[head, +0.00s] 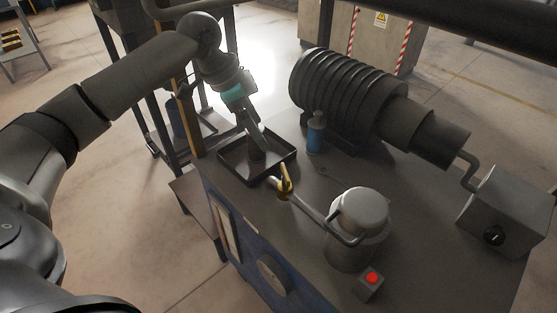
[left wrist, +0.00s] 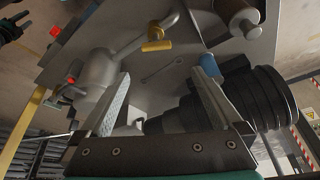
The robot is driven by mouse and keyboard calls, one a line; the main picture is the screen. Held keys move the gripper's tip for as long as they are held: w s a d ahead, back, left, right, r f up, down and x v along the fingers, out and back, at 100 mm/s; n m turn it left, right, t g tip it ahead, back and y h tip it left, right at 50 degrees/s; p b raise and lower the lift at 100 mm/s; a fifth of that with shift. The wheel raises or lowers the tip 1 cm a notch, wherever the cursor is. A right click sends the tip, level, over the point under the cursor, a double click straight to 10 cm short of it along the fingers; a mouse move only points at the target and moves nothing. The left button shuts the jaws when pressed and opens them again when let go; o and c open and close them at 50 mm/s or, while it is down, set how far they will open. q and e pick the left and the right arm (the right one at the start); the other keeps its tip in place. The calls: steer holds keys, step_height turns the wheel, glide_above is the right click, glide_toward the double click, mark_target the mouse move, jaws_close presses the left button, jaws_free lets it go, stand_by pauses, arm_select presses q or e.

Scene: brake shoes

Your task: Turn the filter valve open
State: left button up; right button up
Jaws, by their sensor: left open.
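The filter valve's yellow handle (head: 285,183) sits on the pipe beside the grey filter canister (head: 359,213) on the bench. It also shows in the left wrist view (left wrist: 157,46), above the space between the fingers, with the canister (left wrist: 97,72) to the left. My left gripper (head: 259,144) is over the black tray, up and to the left of the handle and apart from it. In the left wrist view its two fingers (left wrist: 160,76) are spread, with nothing between them.
The black tray (head: 231,174) holds a brownish cylinder (head: 256,159). A blue bottle (head: 315,135) stands right of the tray, before a large ribbed black machine (head: 340,95). A red button box (head: 371,284) and a grey control box (head: 510,212) are on the bench. Bench space between them is clear.

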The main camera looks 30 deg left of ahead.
arm_select(q)
steer(key=b, duration=0.2)
glide_toward(285, 172)
steer(key=x, duration=0.8)
steer(key=shift+w+f, duration=0.15)
steer(key=shift+f, duration=0.2)
